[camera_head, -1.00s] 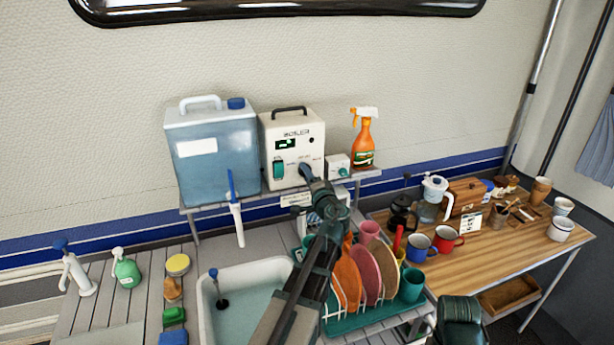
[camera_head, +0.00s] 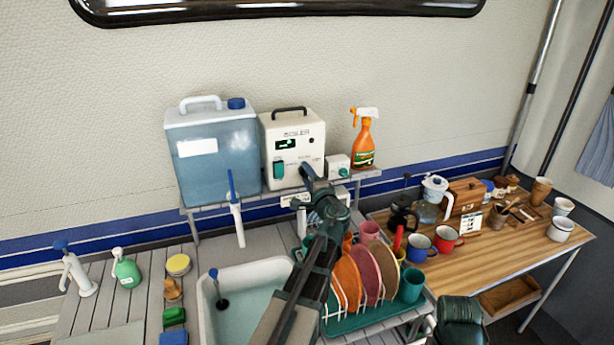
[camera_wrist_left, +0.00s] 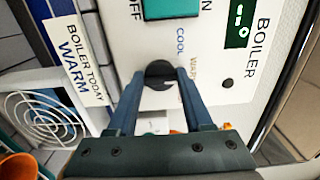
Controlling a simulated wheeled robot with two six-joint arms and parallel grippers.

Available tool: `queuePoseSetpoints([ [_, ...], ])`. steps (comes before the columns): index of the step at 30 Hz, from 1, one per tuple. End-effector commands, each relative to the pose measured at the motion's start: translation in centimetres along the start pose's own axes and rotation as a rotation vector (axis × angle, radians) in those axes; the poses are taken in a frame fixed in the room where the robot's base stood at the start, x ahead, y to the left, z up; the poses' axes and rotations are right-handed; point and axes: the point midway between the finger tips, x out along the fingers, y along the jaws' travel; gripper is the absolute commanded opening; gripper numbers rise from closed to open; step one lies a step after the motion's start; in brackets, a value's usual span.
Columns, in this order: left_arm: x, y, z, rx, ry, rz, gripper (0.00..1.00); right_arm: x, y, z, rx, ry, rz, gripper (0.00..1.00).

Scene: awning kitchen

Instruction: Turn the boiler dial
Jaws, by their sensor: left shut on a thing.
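The boiler (camera_head: 312,143) is a white box with a black top handle, standing on the raised grey shelf. Its front has a green switch (camera_head: 279,169) and a small dark display (camera_head: 286,144). In the left wrist view the round black dial (camera_wrist_left: 160,71) sits on the boiler's front, below the words COOL and WARM. My left gripper (camera_head: 305,168) is shut on the dial, one finger on each side; it also shows in the left wrist view (camera_wrist_left: 161,80). The dial's pointer is not clear. A card (camera_wrist_left: 73,59) reads BOILER TODAY WARM. My right gripper is out of view.
A blue water container (camera_head: 214,155) stands left of the boiler. A small white box (camera_head: 338,166) and an orange spray bottle (camera_head: 363,142) stand to its right. Below are a sink (camera_head: 262,268) and a dish rack with plates (camera_head: 370,322). Mugs crowd the wooden table (camera_head: 500,249).

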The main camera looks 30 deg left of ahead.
Motion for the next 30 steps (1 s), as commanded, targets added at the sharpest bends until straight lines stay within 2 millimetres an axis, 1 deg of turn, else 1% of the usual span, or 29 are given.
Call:
queuePoseSetpoints([
  [2, -0.1, 0.1, 0.0, -0.002, 0.001, 0.001, 0.0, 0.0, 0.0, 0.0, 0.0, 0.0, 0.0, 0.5],
  [3, -0.1, 0.1, 0.0, -0.002, 0.001, 0.001, 0.54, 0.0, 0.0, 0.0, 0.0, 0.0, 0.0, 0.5],
  [7, -0.1, 0.1, 0.0, -0.002, 0.001, 0.001, 0.78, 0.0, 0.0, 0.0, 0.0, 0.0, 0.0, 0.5],
  [8, -0.1, 0.0, 0.0, -0.002, 0.001, 0.001, 0.8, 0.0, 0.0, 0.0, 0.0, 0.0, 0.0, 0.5],
  [16, -0.1, 0.0, 0.0, -0.002, 0.0, 0.0, 0.8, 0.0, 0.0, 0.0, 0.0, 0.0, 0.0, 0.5],
  [19, -0.8, 0.0, 0.0, -0.002, 0.001, 0.0, 0.8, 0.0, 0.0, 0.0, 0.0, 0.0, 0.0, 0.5],
  [23, -2.9, 0.0, 0.1, -0.002, 0.003, 0.0, 0.8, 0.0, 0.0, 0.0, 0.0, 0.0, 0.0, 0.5],
  [30, -8.3, 0.0, 0.1, -0.002, 0.004, 0.001, 0.8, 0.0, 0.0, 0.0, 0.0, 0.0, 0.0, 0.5],
])
